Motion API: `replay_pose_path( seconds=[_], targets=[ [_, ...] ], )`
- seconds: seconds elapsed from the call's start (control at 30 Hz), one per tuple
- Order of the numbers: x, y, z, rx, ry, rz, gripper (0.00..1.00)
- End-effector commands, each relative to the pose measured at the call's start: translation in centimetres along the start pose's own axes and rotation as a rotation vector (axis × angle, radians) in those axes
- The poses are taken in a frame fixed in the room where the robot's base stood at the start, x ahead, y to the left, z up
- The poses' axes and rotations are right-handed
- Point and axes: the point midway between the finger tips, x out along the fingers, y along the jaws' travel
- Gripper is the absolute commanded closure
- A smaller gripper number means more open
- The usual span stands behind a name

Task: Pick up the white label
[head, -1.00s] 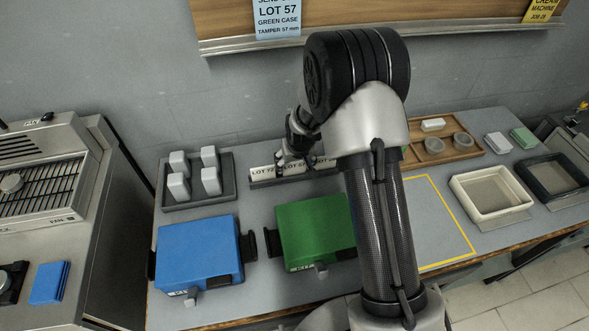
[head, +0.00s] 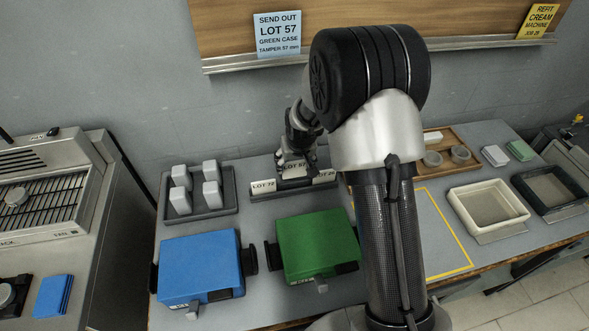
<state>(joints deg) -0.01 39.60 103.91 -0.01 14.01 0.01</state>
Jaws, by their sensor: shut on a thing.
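A white label (head: 292,168), its print small and appearing to read LOT 57, is between the fingers of my gripper (head: 294,160) in the head view. My gripper is shut on it and points down. The label sits higher than the two white labels beside it, one reading LOT 72 (head: 263,187) on the left and one on the right (head: 325,177). Those two stand in a dark grey rack (head: 292,195) at the back of the bench. Whether the held label's lower edge is clear of the rack is hard to tell.
A blue case (head: 200,265) and a green case (head: 317,245) lie in front of the rack. A grey tray with several light blocks (head: 228,210) stands to the left. A wooden tray (head: 465,158) and a yellow-outlined area (head: 440,235) are to the right. A blue notice (head: 277,35) hangs above.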

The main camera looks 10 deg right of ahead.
Motion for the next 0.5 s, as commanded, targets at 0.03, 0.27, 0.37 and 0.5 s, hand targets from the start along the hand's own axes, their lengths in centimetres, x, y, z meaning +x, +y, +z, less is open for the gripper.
replay_pose_path(
  seconds=[0.03, 0.27, 0.37, 0.5],
  targets=[
    [-1.8, 0.0, -0.9, 0.0, 0.005, 0.0, 0.52],
    [-7.2, 0.0, -3.1, 0.0, 0.004, 0.0, 0.52],
    [-9.0, 0.0, -3.8, 0.0, 0.003, 0.0, 0.52],
    [-10.9, 0.0, -4.6, 0.0, 0.002, 0.0, 0.52]
  ],
)
